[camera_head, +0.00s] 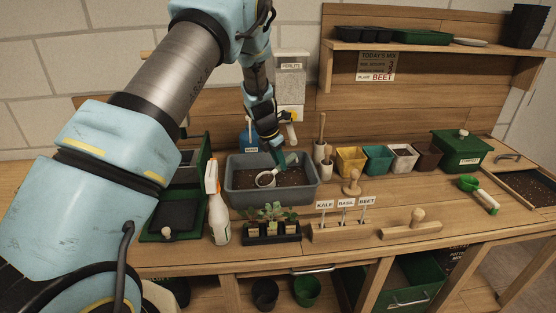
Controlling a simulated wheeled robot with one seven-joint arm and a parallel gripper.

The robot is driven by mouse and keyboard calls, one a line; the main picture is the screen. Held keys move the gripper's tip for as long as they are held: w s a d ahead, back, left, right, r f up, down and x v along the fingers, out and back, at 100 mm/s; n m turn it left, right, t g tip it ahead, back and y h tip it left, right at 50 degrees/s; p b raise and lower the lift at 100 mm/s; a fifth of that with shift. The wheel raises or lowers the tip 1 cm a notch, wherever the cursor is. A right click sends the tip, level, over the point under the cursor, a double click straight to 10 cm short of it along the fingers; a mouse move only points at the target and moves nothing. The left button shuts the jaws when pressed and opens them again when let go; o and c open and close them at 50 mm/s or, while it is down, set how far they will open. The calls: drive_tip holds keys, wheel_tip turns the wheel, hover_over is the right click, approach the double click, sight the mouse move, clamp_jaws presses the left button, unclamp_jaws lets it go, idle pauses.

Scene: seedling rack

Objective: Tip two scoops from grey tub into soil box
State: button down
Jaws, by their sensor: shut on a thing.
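The grey tub (303,197) stands on the bench, with dark soil inside. My gripper points down over the tub, shut on what looks like the scoop's handle; the grip is small and partly hidden.
Several small coloured pots (351,158) stand right of the tub. A white spray bottle (219,215) and a seedling tray (271,233) are in front. Labelled markers, KALE, BASIL and BEET (344,207), stand upright. A green scoop (480,195) lies at right. My arm covers the left.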

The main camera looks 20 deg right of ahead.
drive_tip(key=shift+w+d+r+y, duration=0.1)
drive_tip(key=shift+d+r+y, duration=0.05)
drive_tip(key=shift+r, duration=0.25)
drive_tip(key=shift+w+d+r+y, duration=0.1)
drive_tip(key=shift+r+y, duration=0.05)
drive_tip(key=shift+r, duration=0.25)
wheel_tip(320, 180, up, 9)
drive_tip(key=d+g+y, duration=0.1)
drive_tip(key=d+y, duration=0.2)
drive_tip(key=shift+w+p, duration=0.3)
drive_tip(key=shift+p, duration=0.05)
drive_tip(key=shift+r, duration=0.1)
drive_tip(key=c, duration=1.3)
unclamp_jaws()
clamp_jaws()
